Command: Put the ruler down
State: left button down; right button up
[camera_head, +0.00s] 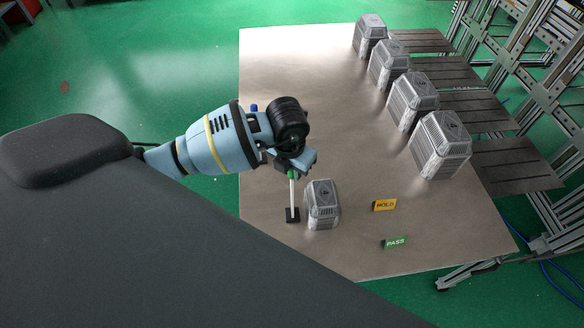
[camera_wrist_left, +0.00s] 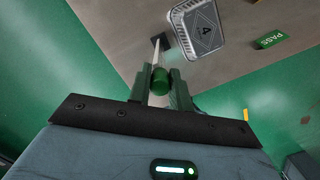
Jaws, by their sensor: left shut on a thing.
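The ruler (camera_head: 292,197) is a thin pale rod with a green grip at its top and a black foot at its lower end. It stands roughly upright over the table, just left of a silver ribbed foil-tray block (camera_head: 322,205). I cannot tell whether its foot touches the tabletop. My left gripper (camera_head: 291,173) is shut on the ruler's green grip. In the left wrist view, the fingers of my left gripper (camera_wrist_left: 160,84) close around the green grip, and the rod of the ruler (camera_wrist_left: 188,48) runs toward the block. My right gripper is not in view.
The grey metal table (camera_head: 300,75) has a yellow HOLD sign (camera_head: 384,205) and a green PASS sign (camera_head: 396,242) right of the block. Several more silver blocks (camera_head: 440,145) line the far right side, beside dark slatted shelves (camera_head: 515,163). The table's middle is clear.

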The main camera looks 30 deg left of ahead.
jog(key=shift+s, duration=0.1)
pick_arm(q)
jog(key=shift+f, duration=0.1)
jog(key=c, duration=1.3)
grip_release()
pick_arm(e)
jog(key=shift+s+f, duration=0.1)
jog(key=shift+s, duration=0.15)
pick_arm(q)
jog(key=shift+r, duration=0.4)
jog(key=r, duration=0.3)
jog(key=s+r, duration=0.1)
jog(key=r, duration=0.3)
jog(key=r+p, duration=0.1)
jog(key=r, duration=0.3)
jog(key=shift+s+d+r, duration=0.1)
jog(key=shift+s+r, duration=0.1)
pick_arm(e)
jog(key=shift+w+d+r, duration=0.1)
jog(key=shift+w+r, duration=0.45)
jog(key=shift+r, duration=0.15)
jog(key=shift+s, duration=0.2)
